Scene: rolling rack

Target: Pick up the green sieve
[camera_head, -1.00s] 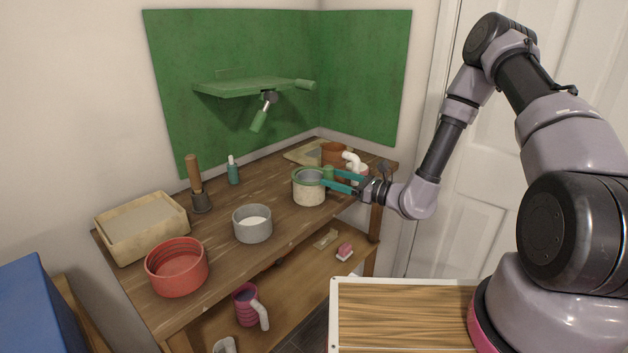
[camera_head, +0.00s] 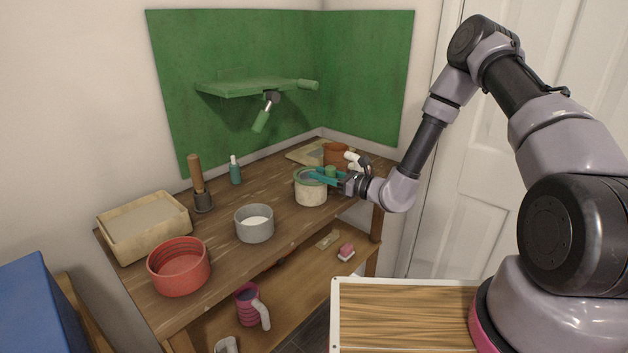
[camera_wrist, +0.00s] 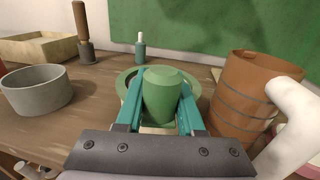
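The green sieve (camera_head: 304,174) sits in or on the mouth of a round cream pot (camera_head: 311,193) towards the right of the workbench top. Its green rim shows in the wrist view (camera_wrist: 124,84), with a thick green handle (camera_wrist: 163,97) pointing towards me. My gripper (camera_head: 322,175) has teal fingers and reaches in from the right at rim height. In the wrist view the fingers (camera_wrist: 161,100) lie on either side of the handle, spread apart. I cannot tell whether they touch it. The handle hides much of the bowl.
A brown ribbed mug (camera_wrist: 255,95) with a white handle stands close to the right of my gripper. A grey bowl (camera_head: 254,226), red bowl (camera_head: 180,270), wooden-handled tool (camera_head: 197,180), teal bottle (camera_head: 235,172) and cream tray (camera_head: 150,243) stand farther left. A green shelf (camera_head: 250,88) hangs above.

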